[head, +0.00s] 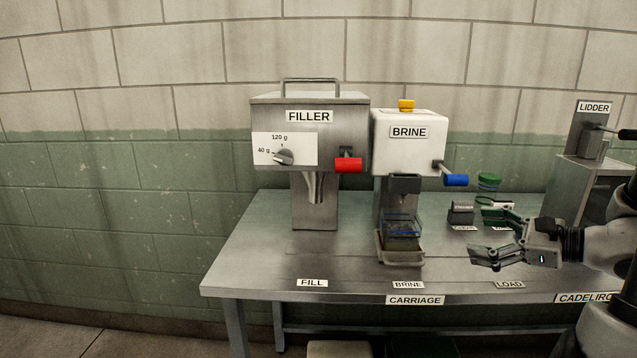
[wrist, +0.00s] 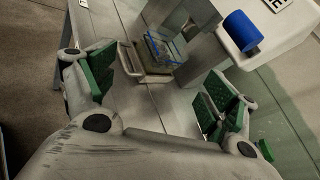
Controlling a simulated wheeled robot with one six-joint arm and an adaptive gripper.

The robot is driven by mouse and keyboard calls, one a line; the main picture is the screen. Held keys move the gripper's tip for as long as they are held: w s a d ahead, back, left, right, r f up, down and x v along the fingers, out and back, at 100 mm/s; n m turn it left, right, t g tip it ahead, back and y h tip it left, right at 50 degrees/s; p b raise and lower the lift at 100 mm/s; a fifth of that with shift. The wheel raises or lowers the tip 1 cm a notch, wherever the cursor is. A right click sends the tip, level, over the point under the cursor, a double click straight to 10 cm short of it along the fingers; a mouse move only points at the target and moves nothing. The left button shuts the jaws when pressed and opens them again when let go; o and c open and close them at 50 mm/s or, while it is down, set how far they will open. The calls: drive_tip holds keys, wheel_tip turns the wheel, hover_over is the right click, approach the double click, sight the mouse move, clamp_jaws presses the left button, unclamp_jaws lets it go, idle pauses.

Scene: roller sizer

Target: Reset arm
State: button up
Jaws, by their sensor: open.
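My gripper (head: 482,233) is open and empty above the right part of the table, near the LOAD label. In the wrist view its two green-padded fingers (wrist: 152,88) stand wide apart with nothing between them. My arm reaches in from the right edge of the head view. A clear container with a bluish tint (head: 402,228) sits on the carriage tray (head: 416,262) under the BRINE machine (head: 410,150). The container also shows in the wrist view (wrist: 163,50), beyond the fingers and apart from them.
The FILLER (head: 310,140), with a dial and red handle (head: 348,165), stands left of the BRINE machine and its blue handle (head: 456,180). Green lids (head: 489,180) and a grey holder (head: 461,213) sit behind my gripper. The LIDDER (head: 588,145) is at right. The table's front left is clear.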

drive_tip(key=s+a+n+g+h, duration=0.2)
drive_tip(key=s+a+n+g, duration=0.55)
drive_tip(key=s+n, duration=0.4)
drive_tip(key=s+d+r+n+t+h, duration=0.1)
drive_tip(key=s+d+r+n+h, duration=0.3)
drive_tip(key=d+r+n+h, duration=0.3)
drive_tip(key=d+n+h, duration=0.1)
drive_tip(key=d+n, duration=0.1)
drive_tip(key=n, duration=0.1)
drive_tip(key=shift+r+n+h, duration=0.35)
drive_tip(key=shift+h, duration=0.05)
